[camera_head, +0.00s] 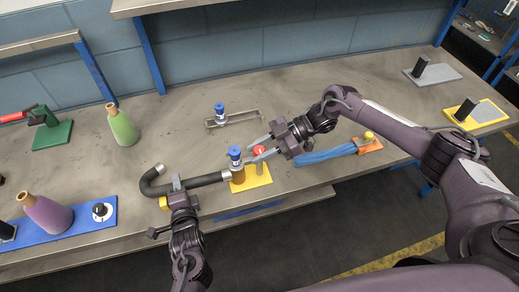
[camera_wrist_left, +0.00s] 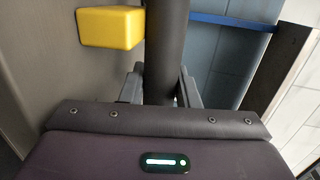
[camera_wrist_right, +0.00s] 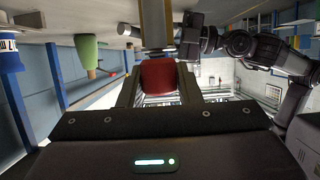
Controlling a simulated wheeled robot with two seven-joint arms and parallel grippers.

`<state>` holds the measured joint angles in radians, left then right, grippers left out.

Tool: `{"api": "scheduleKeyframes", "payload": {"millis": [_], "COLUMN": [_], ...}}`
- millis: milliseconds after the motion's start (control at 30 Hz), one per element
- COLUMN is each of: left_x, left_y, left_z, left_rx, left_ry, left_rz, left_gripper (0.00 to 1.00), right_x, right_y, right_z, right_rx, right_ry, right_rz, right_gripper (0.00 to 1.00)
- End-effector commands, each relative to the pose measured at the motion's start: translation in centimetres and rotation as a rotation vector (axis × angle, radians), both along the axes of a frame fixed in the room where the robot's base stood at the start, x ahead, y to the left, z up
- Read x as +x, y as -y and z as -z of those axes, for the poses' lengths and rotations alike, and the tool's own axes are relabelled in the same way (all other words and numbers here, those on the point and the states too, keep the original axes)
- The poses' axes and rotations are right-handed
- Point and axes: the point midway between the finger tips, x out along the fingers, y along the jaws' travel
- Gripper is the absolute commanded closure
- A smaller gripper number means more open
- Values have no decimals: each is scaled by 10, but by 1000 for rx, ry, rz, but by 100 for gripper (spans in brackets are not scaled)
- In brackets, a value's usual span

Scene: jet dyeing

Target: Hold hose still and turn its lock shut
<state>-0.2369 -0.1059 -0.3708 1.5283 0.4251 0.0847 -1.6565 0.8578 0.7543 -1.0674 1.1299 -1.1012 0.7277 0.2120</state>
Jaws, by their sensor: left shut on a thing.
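The black curved hose (camera_head: 205,181) lies along the table's front edge, its metal-tipped end at the yellow-based coupling stand (camera_head: 256,178). My left gripper (camera_head: 178,187) is shut on the hose left of the stand; the hose also passes between its fingers in the left wrist view (camera_wrist_left: 165,60). The stand carries a red-topped lock (camera_head: 259,149) and a blue-topped fitting (camera_head: 235,153). My right gripper (camera_head: 265,149) is open, its fingers on either side of the red top, which also shows between them in the right wrist view (camera_wrist_right: 158,76). Finger contact there is unclear.
A metal bracket with a blue knob (camera_head: 220,112) stands behind the stand. A green bottle (camera_head: 122,125) and a purple bottle (camera_head: 47,213) stand at left. The table's back middle is clear.

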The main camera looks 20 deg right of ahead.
Motion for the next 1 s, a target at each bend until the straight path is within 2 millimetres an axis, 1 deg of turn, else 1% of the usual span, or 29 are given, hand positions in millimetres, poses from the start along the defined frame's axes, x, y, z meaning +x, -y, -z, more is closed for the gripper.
{"api": "scheduleKeyframes", "payload": {"millis": [33,133,167,433,533,667,900,1000], "left_x": [0,0,0,0,0,0,0,0], "left_y": [0,0,0,0,0,0,0,0], "left_z": [0,0,0,0,0,0,0,0], "left_rx": [-1,-1,-1,0,0,0,0,0], "left_ry": [0,0,0,0,0,0,0,0], "left_rz": [1,0,0,0,0,0,0,0], "left_gripper": [95,95,95,95,95,95,95,95], "right_x": [-2,-1,-1,0,1,2,2,2], "right_y": [-1,0,0,1,8,28,76,91], "right_z": [2,1,1,0,-3,-11,-31,-38], "right_rx": [-1,-1,0,0,-1,-2,-3,-3], "right_ry": [-5,-4,-3,-1,1,2,0,0], "right_rz": [-2,-2,-1,0,2,5,3,1], "right_gripper": [62,49,48,48,48,48,48,48]}}
